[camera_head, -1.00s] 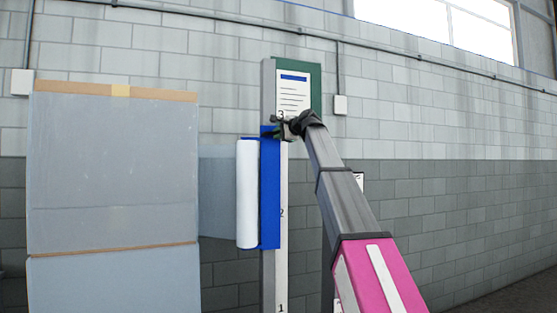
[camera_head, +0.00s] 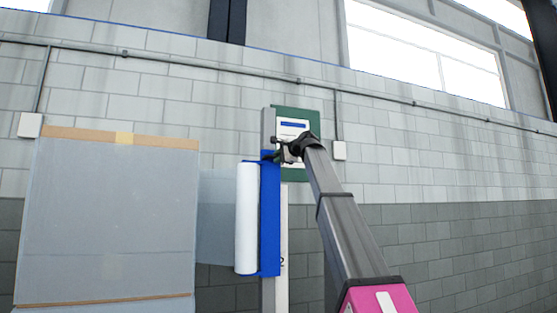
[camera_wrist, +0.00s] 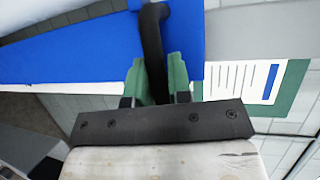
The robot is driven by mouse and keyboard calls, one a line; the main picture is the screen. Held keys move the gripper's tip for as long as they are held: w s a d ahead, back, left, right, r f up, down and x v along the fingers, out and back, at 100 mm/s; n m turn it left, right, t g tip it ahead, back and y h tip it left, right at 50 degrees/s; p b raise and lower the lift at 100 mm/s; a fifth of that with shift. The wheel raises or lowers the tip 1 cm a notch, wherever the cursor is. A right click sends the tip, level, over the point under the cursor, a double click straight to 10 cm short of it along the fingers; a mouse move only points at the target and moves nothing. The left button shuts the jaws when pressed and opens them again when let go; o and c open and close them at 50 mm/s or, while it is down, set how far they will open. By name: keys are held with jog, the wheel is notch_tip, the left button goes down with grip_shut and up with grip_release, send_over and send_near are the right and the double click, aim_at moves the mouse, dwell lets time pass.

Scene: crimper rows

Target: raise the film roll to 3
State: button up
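The white film roll (camera_head: 246,218) stands upright on a blue carriage (camera_head: 270,220) on the pale post (camera_head: 282,225). A sheet of film runs left from the roll to the wrapped load (camera_head: 110,215). The carriage top is at the lower part of the notice, and its bottom is a little below the number 2. The number 3 is hidden around my gripper. My gripper (camera_head: 281,153) is at the carriage's top. In the wrist view, its green fingertips (camera_wrist: 156,82) are shut on a black handle (camera_wrist: 153,45) in front of the blue carriage (camera_wrist: 80,52).
A green board with a white notice (camera_head: 293,128) is at the post's top, close to my gripper; the notice also shows in the wrist view (camera_wrist: 240,80). A block wall with a conduit and small boxes is behind. The space right of my arm looks clear.

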jog(key=o, duration=0.3)
jog(key=shift+r, duration=0.35)
jog(key=shift+o, duration=0.2)
jog(key=shift+f, duration=0.1)
jog(key=v, duration=1)
jog(key=shift+s+d, duration=0.25)
jog(key=shift+s, duration=0.05)
